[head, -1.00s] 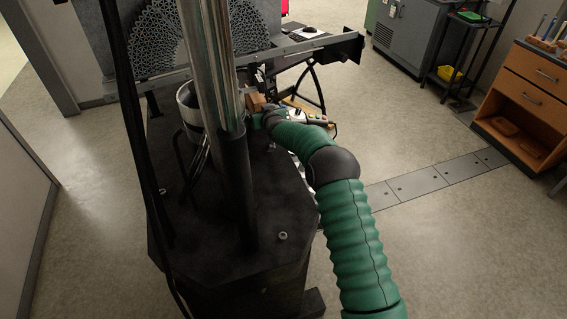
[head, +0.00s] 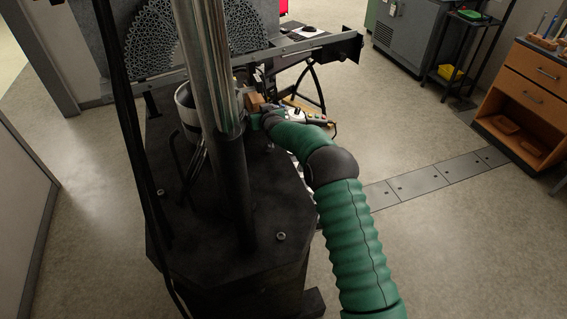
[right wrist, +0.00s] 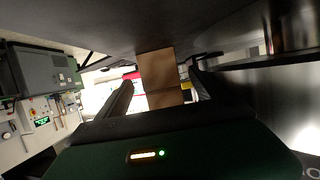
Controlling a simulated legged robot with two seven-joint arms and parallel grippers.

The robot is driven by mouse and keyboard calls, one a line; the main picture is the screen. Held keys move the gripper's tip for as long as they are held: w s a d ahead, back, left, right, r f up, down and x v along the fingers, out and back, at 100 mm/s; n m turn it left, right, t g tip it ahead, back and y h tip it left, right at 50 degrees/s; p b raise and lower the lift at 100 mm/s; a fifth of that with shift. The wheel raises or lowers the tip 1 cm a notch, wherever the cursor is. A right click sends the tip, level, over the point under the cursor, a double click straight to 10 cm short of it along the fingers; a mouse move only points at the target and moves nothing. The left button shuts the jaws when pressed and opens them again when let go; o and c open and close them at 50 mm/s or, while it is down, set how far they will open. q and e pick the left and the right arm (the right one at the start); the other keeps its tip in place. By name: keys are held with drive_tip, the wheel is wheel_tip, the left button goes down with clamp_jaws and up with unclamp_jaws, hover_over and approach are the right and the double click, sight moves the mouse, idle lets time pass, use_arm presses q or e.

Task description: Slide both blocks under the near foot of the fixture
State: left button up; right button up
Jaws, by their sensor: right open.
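A brown wooden block (head: 254,102) shows in the head view by the far right edge of the black base, just beyond my right gripper (head: 260,119). In the right wrist view, brown block faces (right wrist: 157,66) show between the two dark fingers of my right gripper (right wrist: 160,92). A seam sets off a lower brown face (right wrist: 165,98), so these may be both blocks together. The fingers stand apart, one on each side, with gaps visible. The fixture holds a grey lattice specimen (head: 215,38); its near foot is not clearly distinguishable. My left gripper is out of view.
A shiny column (head: 203,65) and a grey crossbar (head: 300,47) stand close to my right gripper. A round metal cylinder (head: 186,108) stands left of the blocks. The black base top (head: 215,225) is mostly clear. A wooden drawer cabinet (head: 530,95) stands far right.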

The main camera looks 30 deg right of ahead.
drive_tip(key=shift+w+a, duration=0.1)
drive_tip(key=shift+a, duration=0.3)
drive_tip(key=shift+s+a+r, duration=0.15)
drive_tip(key=shift+s+r, duration=0.05)
drive_tip(key=shift+s, duration=0.3)
drive_tip(key=shift+o, duration=0.6)
drive_tip(key=p+v, duration=0.1)
drive_tip(key=v, duration=0.3)
drive_tip(key=shift+s+r, duration=0.15)
drive_tip(key=shift+s+a, duration=0.2)
drive_tip(key=shift+s, duration=0.35)
drive_tip(key=shift+s+r, duration=0.25)
drive_tip(key=shift+s, duration=0.25)
drive_tip(key=shift+s+a+r, duration=0.1)
drive_tip(key=shift+r, duration=0.05)
